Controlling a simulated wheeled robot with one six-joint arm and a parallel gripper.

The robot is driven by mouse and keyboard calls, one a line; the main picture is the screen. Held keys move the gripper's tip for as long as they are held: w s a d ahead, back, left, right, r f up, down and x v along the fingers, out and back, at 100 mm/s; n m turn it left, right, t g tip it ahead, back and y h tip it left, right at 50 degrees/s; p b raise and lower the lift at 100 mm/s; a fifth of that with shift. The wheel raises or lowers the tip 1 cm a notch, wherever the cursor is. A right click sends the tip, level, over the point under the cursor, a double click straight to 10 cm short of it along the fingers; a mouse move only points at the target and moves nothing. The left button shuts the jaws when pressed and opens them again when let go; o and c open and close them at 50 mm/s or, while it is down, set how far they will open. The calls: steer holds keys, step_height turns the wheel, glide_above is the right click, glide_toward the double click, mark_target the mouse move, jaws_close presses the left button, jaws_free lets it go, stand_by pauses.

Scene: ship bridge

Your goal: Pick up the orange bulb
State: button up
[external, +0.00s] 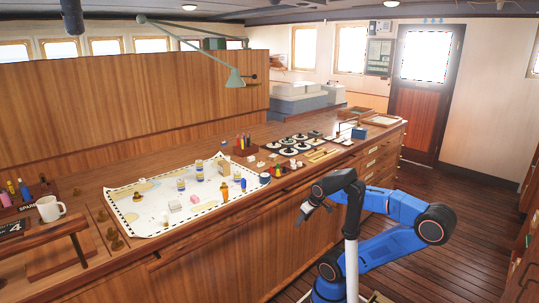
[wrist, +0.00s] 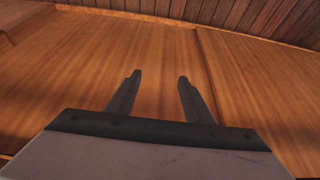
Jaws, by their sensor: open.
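A small upright orange object (external: 225,191), probably the orange bulb, stands at the front right part of the chart on the counter. It is too small to make out its exact shape. My gripper (external: 304,212) is in front of the counter's front edge, to the right of the orange object and apart from it. In the wrist view my gripper (wrist: 160,77) has its two fingers spread with nothing between them. That view shows only wood panelling and floor planks; the orange object is not in it.
The chart (external: 150,218) carries several small bottles and blocks. A white mug (external: 50,208) stands at left. A pen holder (external: 245,147) and several round dishes (external: 289,151) are farther back. A lamp (external: 234,78) hangs over the counter. The wooden floor (external: 450,200) at right is clear.

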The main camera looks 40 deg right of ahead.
steer(key=shift+c, duration=0.4)
step_height(320, 180, up, 45)
steer(key=n+g+y, duration=0.4)
steer(key=n, duration=1.2)
glide_above(226, 189)
steer(key=d, duration=0.6)
steer(key=x, duration=0.5)
steer(key=s+x, duration=0.1)
steer(key=x, duration=0.5)
steer(key=d+x, duration=0.1)
steer(key=x, duration=0.4)
steer(key=shift+s+a+f, duration=0.1)
steer(key=shift+s+f, duration=0.05)
steer(key=shift+f, duration=0.3)
steer(key=x, duration=0.4)
steer(key=shift+w+d+f, duration=0.25)
steer(key=shift+a+f+y, duration=0.25)
steer(key=shift+f+y, duration=0.05)
steer(key=shift+f, duration=0.25)
